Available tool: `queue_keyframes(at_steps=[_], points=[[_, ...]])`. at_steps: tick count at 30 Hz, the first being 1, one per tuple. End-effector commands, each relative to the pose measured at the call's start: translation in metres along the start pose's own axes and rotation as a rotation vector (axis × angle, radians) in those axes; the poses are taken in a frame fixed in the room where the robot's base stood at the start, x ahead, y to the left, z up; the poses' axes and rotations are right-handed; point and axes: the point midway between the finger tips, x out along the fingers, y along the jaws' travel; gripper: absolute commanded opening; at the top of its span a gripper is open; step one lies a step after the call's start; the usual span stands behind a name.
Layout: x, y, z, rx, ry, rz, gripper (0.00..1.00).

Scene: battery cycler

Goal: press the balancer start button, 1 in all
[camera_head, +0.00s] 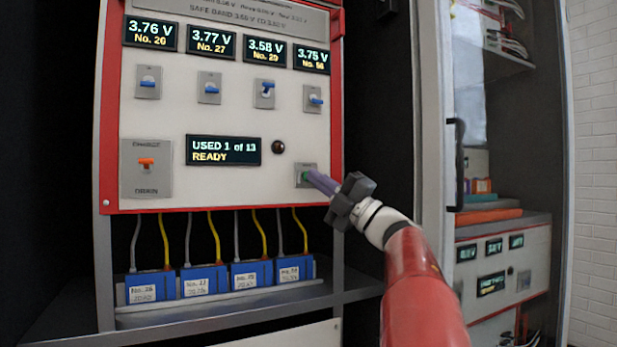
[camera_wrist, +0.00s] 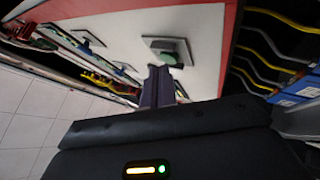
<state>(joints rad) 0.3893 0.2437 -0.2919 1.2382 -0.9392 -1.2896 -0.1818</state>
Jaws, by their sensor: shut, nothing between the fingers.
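The balancer panel (camera_head: 215,115) is white with a red frame. Its green start button (camera_head: 305,176) sits on a small grey plate at the lower right of the panel. The button also shows in the wrist view (camera_wrist: 168,55), just beyond my fingertips. My gripper (camera_head: 318,181) is shut and empty, with its purple fingers pointing at the button. The fingertips are at the button or very close to it; I cannot tell whether they touch. The fingers partly cover the button in both views. The main display (camera_head: 223,150) reads "USED 1 of 13" and "READY".
Several voltage displays (camera_head: 150,34) with blue-levered switches (camera_head: 209,89) line the panel top. An orange charge/drain switch (camera_head: 146,163) is at left, a dark round lamp (camera_head: 278,147) at centre. Blue batteries (camera_head: 205,283) with cables stand on the shelf below. A glass-doored cabinet (camera_head: 500,200) stands right.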

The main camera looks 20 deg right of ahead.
Motion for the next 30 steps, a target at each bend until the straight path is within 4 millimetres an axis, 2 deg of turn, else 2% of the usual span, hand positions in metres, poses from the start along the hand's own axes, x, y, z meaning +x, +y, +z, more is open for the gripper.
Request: queue_keyframes(at_steps=[30], points=[[0.0059,-0.0042,0.0042,0.0,0.0,0.0,0.0]])
